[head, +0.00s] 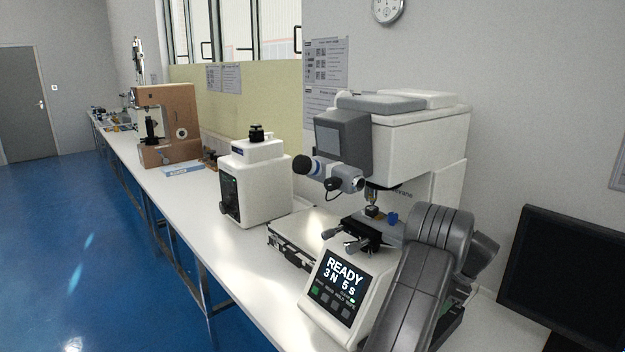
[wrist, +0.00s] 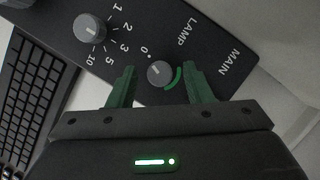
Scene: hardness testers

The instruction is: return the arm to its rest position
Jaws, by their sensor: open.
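My gripper (wrist: 160,88) shows in the wrist view with its two green fingers apart and nothing held between them. Its fingertips are at a dark control panel (wrist: 205,50) marked LAMP and MAIN, on either side of a grey lamp knob (wrist: 160,73). I cannot tell whether the fingers touch the panel. My arm (head: 425,270) shows in the head view, bent in front of the right side of the hardness tester (head: 415,140). The gripper itself is hidden there behind the arm.
A second knob (wrist: 90,27) with numbers and a keyboard (wrist: 30,95) lie left in the wrist view. The tester's screen (head: 343,280) reads READY, 3 N 5 s. A monitor (head: 570,270) stands right of my arm.

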